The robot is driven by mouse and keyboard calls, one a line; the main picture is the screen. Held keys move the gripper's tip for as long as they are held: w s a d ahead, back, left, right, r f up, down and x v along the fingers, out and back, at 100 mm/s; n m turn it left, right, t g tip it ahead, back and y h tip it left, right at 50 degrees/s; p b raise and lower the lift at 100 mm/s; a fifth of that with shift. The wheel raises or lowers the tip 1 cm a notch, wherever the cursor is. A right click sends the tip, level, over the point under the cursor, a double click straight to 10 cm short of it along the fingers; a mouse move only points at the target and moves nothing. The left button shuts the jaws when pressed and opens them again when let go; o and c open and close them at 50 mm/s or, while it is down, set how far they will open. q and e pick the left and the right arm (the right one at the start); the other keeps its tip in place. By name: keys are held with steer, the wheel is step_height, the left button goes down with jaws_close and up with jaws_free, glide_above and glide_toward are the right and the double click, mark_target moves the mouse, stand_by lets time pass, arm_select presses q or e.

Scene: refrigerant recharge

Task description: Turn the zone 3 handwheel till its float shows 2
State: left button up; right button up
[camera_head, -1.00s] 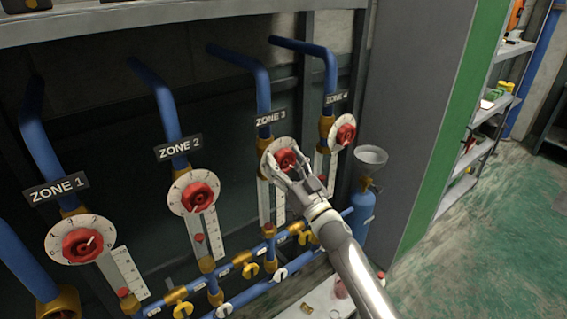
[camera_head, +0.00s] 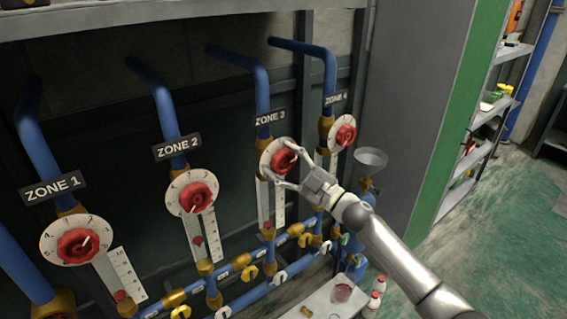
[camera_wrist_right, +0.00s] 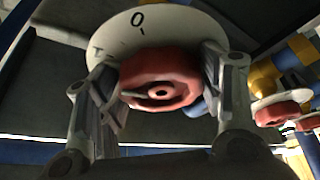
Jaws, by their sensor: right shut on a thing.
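The red zone 3 handwheel (camera_head: 283,160) sits on a white numbered dial (camera_head: 267,157) under the ZONE 3 label (camera_head: 270,117). My right gripper (camera_head: 281,163) is shut on this handwheel, one finger on each side. In the right wrist view the red wheel (camera_wrist_right: 160,84) lies between the two fingers (camera_wrist_right: 160,92), and a 0 shows on the dial (camera_wrist_right: 150,22) above it. The zone 3 gauge (camera_head: 264,203) hangs below the dial, with a small red float (camera_head: 268,229) low down; its exact reading is too small to tell. My left gripper is out of view.
Zone 1 wheel (camera_head: 78,245), zone 2 wheel (camera_head: 197,196) and zone 4 wheel (camera_head: 345,132) stand on the same panel. Blue pipes with yellow valves run below. A blue cylinder with a funnel (camera_head: 370,158) is close to my right arm.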

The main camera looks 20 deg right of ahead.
steer(key=n+g, duration=0.1)
steer(key=n, duration=0.1)
steer(key=n+g+p, duration=0.1)
steer(key=n, duration=0.1)
steer(key=shift+r+n+y, duration=0.15)
steer(key=shift+n+y, duration=0.15)
steer(key=shift+y, duration=0.1)
steer(key=n+g+p, duration=0.1)
steer(key=n, duration=0.3)
steer(key=shift+r+g+p, duration=0.1)
steer(key=shift+g+p, duration=0.2)
steer(key=shift+p, duration=0.1)
steer(key=n+g+h+p, duration=0.1)
steer(key=n+p, duration=0.2)
steer(key=shift+r+n, duration=0.1)
steer(key=shift+n, duration=0.3)
steer(key=shift+f+n+g+h+p, duration=0.25)
steer(key=shift+n+h+p, duration=0.35)
steer(key=shift+n+p, duration=0.45)
steer(key=o, duration=1)
steer(key=shift+o, duration=0.2)
steer(key=shift+r, duration=0.1)
